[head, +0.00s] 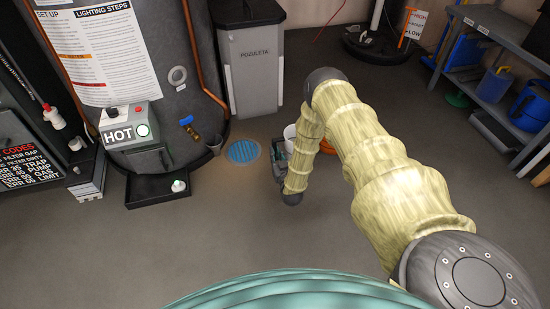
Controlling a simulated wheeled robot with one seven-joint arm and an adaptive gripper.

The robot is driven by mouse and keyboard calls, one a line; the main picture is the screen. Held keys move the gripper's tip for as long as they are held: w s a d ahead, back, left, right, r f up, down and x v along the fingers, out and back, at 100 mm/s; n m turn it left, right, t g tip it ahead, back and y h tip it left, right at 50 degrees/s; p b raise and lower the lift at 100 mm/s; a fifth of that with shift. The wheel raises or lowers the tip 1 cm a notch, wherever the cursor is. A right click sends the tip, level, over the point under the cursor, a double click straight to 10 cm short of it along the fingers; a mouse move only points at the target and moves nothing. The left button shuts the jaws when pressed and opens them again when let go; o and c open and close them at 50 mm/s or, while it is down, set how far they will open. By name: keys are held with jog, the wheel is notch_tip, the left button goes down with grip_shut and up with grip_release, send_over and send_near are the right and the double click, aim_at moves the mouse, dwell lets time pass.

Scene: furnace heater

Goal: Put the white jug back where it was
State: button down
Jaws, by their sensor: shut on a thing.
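A white thing, which I take to be the white jug (290,133), shows in the head view just above and beside my gripper (279,149), partly hidden behind my forearm. My gripper is a small dark shape at the end of the bent wrist, close to the blue round floor drain (243,151). It appears shut on the white jug, though the fingers are too small and covered to see well. The jug's handle and base are hidden, so I cannot tell whether it touches the floor.
A grey bin marked POZULETA (253,75) stands behind. The heater with a HOT box (127,124) and a black tray (158,187) are at left. An orange thing (327,147) is partly behind my arm. Shelves (493,86) stand right. The front floor is clear.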

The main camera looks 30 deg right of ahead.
aim_at(276, 157)
jog(key=shift+d+b+x, duration=0.2)
jog(key=shift+b+x, duration=0.15)
jog(key=shift+x, duration=0.85)
jog(key=shift+w+f+b, duration=0.1)
jog(key=shift+f+b, duration=0.95)
jog(key=shift+f, duration=0.9)
jog(key=c, duration=1.5)
grip_release()
jog(key=shift+o, duration=0.2)
